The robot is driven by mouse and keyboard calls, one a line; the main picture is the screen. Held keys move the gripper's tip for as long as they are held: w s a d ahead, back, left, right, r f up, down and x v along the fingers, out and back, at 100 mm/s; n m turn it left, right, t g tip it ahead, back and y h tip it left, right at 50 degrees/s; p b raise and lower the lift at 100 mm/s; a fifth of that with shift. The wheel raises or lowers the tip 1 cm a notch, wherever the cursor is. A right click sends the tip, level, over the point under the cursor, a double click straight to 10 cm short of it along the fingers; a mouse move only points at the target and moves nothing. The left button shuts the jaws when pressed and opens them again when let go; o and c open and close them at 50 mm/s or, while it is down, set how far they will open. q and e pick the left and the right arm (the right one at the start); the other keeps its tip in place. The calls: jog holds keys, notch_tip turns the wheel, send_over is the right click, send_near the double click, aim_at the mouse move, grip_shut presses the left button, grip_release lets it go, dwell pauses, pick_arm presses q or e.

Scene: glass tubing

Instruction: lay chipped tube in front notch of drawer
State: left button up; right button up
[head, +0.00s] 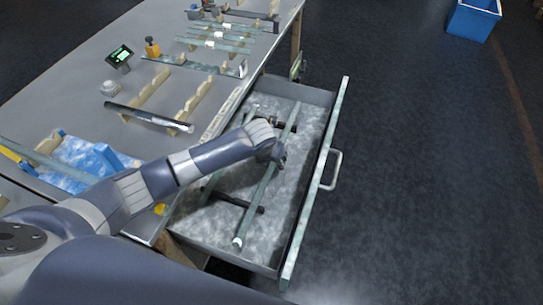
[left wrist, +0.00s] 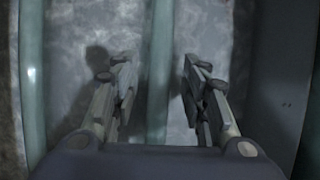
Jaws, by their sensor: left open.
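The drawer (head: 340,118) stands pulled out from the bench. Inside, a pale green glass tube (head: 262,190) lies lengthwise on the drawer-front side, across dark notched supports (head: 246,203); its near end is whitish, and I cannot make out a chip. A second tube (head: 212,184) lies parallel, nearer the bench. My left gripper (head: 278,154) is over the front tube. In the left wrist view my left gripper (left wrist: 160,92) is open, with the front tube (left wrist: 159,60) running between its fingers, not gripped. The second tube (left wrist: 32,80) is left of the fingers. My right gripper is out of view.
The drawer's front wall (left wrist: 282,85) is close on the right of the left gripper. On the bench are wooden racks (head: 193,100), a dark tube (head: 148,117), several tubes at the back and a small display (head: 120,56). A blue bin (head: 474,18) stands on the floor.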

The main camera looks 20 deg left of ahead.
pick_arm(q)
jog(key=p+v, duration=0.1)
jog(key=v, duration=1.1)
